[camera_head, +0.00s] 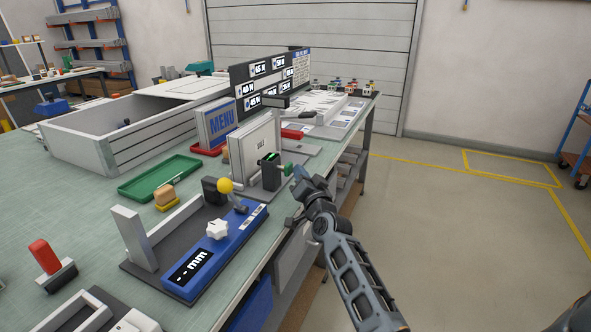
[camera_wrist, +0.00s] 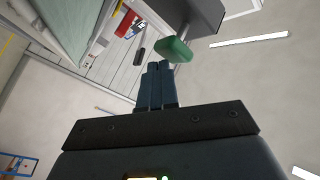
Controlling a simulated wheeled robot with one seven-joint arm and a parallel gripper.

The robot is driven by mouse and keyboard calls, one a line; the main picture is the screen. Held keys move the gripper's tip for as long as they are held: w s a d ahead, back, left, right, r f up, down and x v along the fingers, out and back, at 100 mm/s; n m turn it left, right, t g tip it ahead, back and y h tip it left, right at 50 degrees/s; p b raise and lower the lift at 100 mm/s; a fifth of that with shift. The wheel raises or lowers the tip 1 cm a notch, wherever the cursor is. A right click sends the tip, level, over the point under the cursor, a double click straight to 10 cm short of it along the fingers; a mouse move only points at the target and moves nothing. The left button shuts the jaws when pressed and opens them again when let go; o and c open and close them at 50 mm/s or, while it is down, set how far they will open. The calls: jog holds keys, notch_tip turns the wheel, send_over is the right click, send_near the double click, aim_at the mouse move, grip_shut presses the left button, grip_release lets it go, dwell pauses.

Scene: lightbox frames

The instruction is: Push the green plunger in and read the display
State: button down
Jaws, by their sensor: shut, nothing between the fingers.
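The green plunger (camera_head: 286,169) sticks out to the right from a dark grey block (camera_head: 270,174), which stands in front of an upright white panel (camera_head: 250,150). In the wrist view the plunger's green head (camera_wrist: 174,50) is just beyond and right of my fingertips. My gripper (camera_head: 299,174) is shut and empty, close to the plunger's right side; its fingers (camera_wrist: 157,66) lie together. I cannot tell whether they touch the plunger. The block's top has a small green mark, too small to read. A blue device nearby has a black display (camera_head: 190,268) showing dashes and "mm".
The blue device's yellow-knobbed lever (camera_head: 226,186) stands left of the block. A green tray (camera_head: 160,178), a blue MENU sign (camera_head: 219,122) and a red-handled tool (camera_head: 46,258) are on the green bench (camera_head: 90,200). Open floor lies right of the bench.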

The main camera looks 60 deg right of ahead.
jog(key=shift+w+a+r+t, duration=0.15)
jog(key=shift+w+a, duration=0.15)
jog(key=shift+w, duration=0.2)
jog(key=shift+w+a+r+t, duration=0.15)
jog(key=shift+w+a, duration=0.1)
jog(key=shift+w, duration=0.2)
jog(key=shift+a+f+b, duration=0.1)
jog(key=shift+a+b, duration=0.15)
jog(key=shift+b, duration=0.05)
jog(key=shift+d, duration=0.1)
jog(key=shift+s+d+f+b, duration=0.2)
jog(key=shift+s+b, duration=0.25)
jog(key=shift+b, duration=0.15)
jog(key=shift+s, duration=0.35)
jog(key=s, duration=0.1)
jog(key=s+b, duration=0.2)
jog(key=shift+s+d+r, duration=0.15)
jog(key=shift+s+d, duration=0.1)
jog(key=shift+s, duration=0.1)
